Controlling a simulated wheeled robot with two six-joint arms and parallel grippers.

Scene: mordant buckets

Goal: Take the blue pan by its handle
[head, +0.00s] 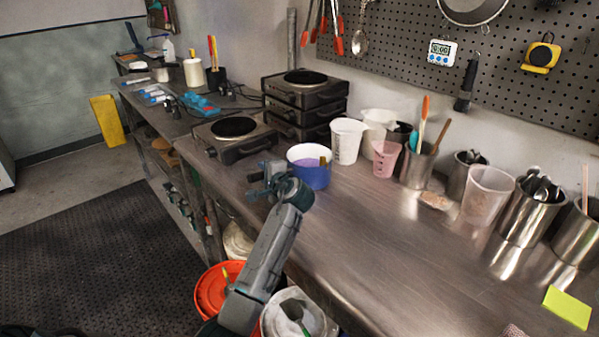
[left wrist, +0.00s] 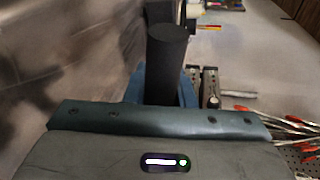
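The blue pan (head: 309,178) stands upright on the steel bench, near its left edge. It has a pale inside with something purple in it. My left gripper (head: 261,180) is just left of the pan, low over the bench edge. In the left wrist view a dark, round bar (left wrist: 167,62), which looks like the pan's handle, stands out at the gripper with blue parts on both sides of its base. In the head view the gripper covers most of the handle. I cannot tell whether the fingers press on it. My right gripper is not in view.
A hot plate (head: 235,138) and stacked burners (head: 303,105) are behind the pan. A white beaker (head: 346,142) and a pink jug (head: 385,158) stand to its right. An orange bucket (head: 209,292) and a white bucket (head: 312,314) are below. The front bench is mostly clear.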

